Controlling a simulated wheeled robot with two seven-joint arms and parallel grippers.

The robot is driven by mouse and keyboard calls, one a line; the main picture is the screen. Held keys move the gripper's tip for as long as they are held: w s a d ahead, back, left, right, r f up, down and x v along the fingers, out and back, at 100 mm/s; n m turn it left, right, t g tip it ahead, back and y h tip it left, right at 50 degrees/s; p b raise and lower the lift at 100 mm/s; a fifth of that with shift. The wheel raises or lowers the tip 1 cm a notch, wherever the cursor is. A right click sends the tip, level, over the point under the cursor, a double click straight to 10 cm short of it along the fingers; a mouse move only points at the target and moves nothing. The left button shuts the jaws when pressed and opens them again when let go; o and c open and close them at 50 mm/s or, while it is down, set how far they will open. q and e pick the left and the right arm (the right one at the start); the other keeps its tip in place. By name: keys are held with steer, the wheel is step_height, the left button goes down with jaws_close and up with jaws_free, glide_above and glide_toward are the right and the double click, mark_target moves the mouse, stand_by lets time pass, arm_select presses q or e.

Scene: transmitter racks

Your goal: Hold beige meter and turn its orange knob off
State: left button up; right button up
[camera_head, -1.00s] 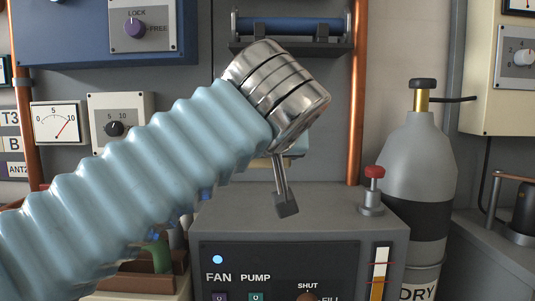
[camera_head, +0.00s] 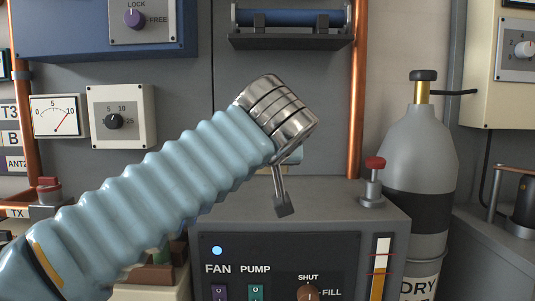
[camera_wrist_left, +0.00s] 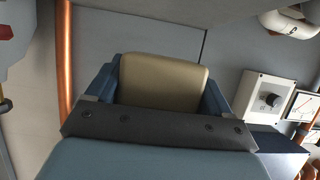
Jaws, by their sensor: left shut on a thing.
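The beige meter (camera_wrist_left: 163,78) shows in the left wrist view as a plain rounded beige body. It sits between the blue fingers of my left gripper (camera_wrist_left: 160,92), which is shut on it. Its dial and orange knob are out of sight in both views. In the head view my left arm reaches in from the lower left, and its silver wrist hides most of the gripper and the meter. My right gripper is not in view.
A grey FAN/PUMP cabinet (camera_head: 300,225) stands below the wrist, with a red-topped valve (camera_head: 374,180) on it. A copper pipe (camera_head: 357,90) and grey cylinder (camera_head: 420,160) are to the right. A shelf with a blue roll (camera_head: 290,20) is above. A knob box (camera_head: 122,116) is left.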

mark_target(267, 199)
arm_select(q)
steer(key=shift+w+f+b, duration=0.4)
steer(key=shift+w+f, duration=0.75)
steer(key=shift+w, duration=0.2)
steer(key=shift+w+f+b, duration=0.35)
steer(key=shift+w+f, duration=0.8)
steer(key=shift+w, duration=0.15)
steer(key=shift+w+f+b, duration=0.15)
steer(key=shift+w+f, duration=0.6)
steer(key=shift+w, duration=0.2)
steer(key=shift+w+f+b, duration=0.15)
steer(key=shift+w+f, duration=0.6)
steer(key=shift+w, duration=0.2)
steer(key=shift+f+b, duration=0.6)
